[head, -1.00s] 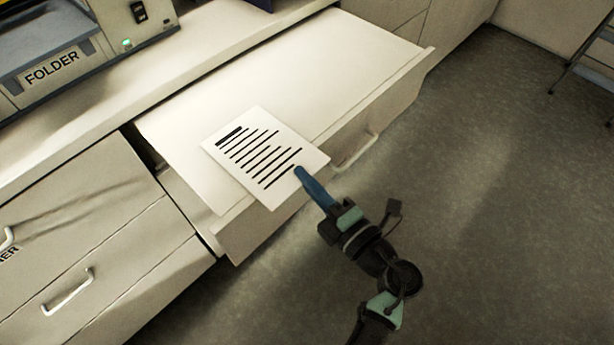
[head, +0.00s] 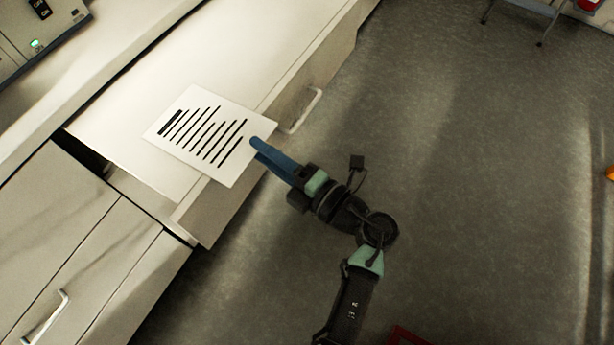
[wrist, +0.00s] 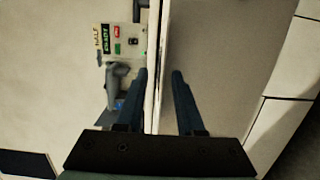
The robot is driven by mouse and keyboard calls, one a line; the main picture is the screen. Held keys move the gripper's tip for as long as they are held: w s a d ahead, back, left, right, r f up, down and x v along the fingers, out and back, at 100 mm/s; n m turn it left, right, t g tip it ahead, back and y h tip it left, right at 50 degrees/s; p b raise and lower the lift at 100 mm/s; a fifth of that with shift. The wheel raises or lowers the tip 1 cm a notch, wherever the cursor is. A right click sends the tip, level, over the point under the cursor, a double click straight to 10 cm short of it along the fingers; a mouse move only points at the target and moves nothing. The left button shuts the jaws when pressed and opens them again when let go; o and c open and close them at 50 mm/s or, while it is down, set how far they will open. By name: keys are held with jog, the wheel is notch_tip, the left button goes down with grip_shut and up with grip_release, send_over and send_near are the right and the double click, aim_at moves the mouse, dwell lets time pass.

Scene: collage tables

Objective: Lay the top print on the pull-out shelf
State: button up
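The print (head: 190,150), a white sheet with a thick black heading and several black lines, lies flat over the pull-out shelf (head: 115,125) in the head view. Its near end sticks out past the shelf's front edge. My gripper (head: 257,145) is at the near right corner of the sheet, in front of the shelf. In the wrist view my gripper's blue fingers (wrist: 159,76) stand apart, with a thin pale edge between them, closer to the left finger. This edge looks like the sheet seen edge-on. The fingers do not pinch it.
A white handle (head: 308,110) is on the shelf's front panel. A machine with a green light (head: 40,40) stands on the counter at top left. A closed drawer (head: 75,265) is at lower left. Open floor (head: 480,180) lies to the right.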

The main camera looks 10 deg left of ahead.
jog(key=b+v, duration=0.1)
jog(key=v, duration=1)
jog(key=shift+d+r, duration=0.1)
jog(key=shift+r, duration=0.05)
